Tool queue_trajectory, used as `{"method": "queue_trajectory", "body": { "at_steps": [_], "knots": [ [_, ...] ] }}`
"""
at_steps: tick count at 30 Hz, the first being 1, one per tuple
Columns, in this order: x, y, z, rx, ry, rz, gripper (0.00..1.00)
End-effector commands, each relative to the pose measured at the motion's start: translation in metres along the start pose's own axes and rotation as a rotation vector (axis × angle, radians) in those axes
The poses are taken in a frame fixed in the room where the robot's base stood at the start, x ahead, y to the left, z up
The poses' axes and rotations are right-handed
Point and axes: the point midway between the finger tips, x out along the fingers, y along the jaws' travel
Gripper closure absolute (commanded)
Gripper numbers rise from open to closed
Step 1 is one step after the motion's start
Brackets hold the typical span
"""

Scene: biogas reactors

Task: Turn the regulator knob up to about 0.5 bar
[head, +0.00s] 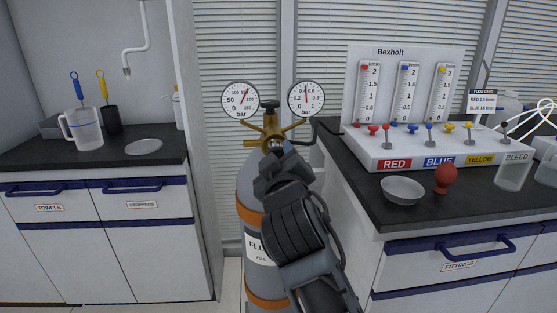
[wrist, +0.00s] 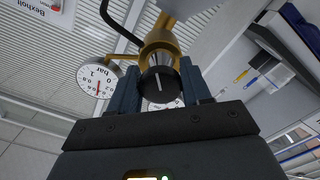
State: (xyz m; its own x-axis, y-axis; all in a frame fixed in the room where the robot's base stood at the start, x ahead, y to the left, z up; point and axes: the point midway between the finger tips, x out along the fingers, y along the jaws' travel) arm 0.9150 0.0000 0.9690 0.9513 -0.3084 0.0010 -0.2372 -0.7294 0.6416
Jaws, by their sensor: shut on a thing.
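The regulator (head: 270,130) is a brass body on top of the grey gas cylinder (head: 248,190). Its black round knob (wrist: 156,86), with a pale line on its face, sits between the two fingers of my gripper (wrist: 160,80) in the wrist view. My gripper is shut on the knob; in the head view my gripper (head: 273,152) hides it. The right-hand gauge (head: 306,99) has its red needle pointing nearly straight up, around mid-scale. It also shows upside down in the wrist view (wrist: 96,78). The left-hand gauge (head: 240,100) reads in larger bar numbers.
The right counter (head: 352,170) holds the flowmeter panel (head: 440,65), a dish (head: 403,190), a red bulb (head: 447,178) and a BLEED beaker (head: 514,170). The left counter (head: 100,155) holds a jug (head: 85,130). The cylinder stands between the counters.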

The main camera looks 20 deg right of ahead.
Motion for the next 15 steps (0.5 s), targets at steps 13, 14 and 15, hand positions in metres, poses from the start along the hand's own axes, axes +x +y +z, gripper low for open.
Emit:
{"method": "queue_trajectory", "body": {
  "at_steps": [13, 14, 15],
  "knots": [
    [0.0004, -0.0004, 0.0022, -0.002, -0.005, -0.001, 0.35],
    [0.0004, -0.0004, 0.002, -0.002, -0.004, 0.0, 0.35],
    [0.0003, -0.0003, 0.0018, -0.002, -0.004, 0.0, 0.35]
  ]
}}
